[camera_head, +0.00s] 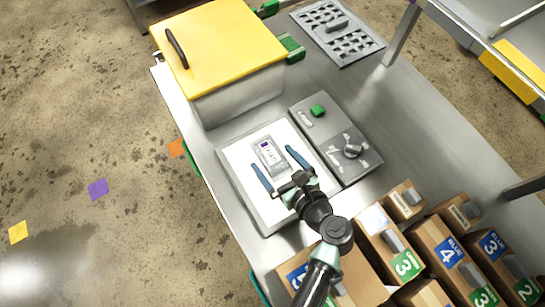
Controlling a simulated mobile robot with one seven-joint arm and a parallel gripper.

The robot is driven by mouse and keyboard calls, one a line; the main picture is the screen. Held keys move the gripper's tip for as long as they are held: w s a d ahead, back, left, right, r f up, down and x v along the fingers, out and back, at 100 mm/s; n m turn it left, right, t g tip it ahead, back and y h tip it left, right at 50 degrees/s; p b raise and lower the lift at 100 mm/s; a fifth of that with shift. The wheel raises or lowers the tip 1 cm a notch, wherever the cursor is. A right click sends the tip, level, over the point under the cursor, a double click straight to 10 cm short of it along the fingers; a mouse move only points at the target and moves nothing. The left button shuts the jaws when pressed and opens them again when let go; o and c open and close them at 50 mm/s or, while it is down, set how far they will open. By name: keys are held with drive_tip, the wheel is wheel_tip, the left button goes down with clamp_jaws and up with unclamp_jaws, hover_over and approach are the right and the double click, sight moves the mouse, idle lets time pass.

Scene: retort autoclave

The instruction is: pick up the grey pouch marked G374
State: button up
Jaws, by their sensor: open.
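A small grey pouch (268,155) with a pale label lies flat on a white square plate (239,193) on the metal bench. The marking on its label is too small to read. My gripper (281,170) is open and empty, with its two blue fingers spread. In the picture, the fingers lie to the left and right of the pouch's lower end. I cannot tell how high the gripper is above the pouch. No contact with the pouch shows.
A yellow-lidded box (219,45) stands behind the plate. A grey control panel (337,139) with a green button and a knob sits to the right. Several cardboard boxes (437,247) crowd the lower right. A grey perforated tray (337,33) lies at the back.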

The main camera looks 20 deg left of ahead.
sight(267, 148)
drive_tip(key=shift+w+a+f, duration=0.25)
drive_tip(key=shift+w+a, duration=0.05)
drive_tip(key=shift+a, duration=0.15)
drive_tip(key=b+x, duration=0.4)
drive_tip(key=shift+w+d+f, duration=0.1)
drive_tip(key=shift+w+d, duration=0.05)
drive_tip(key=shift+d, duration=0.1)
drive_tip(key=shift+w+a, duration=0.35)
drive_tip(key=shift+a, duration=0.15)
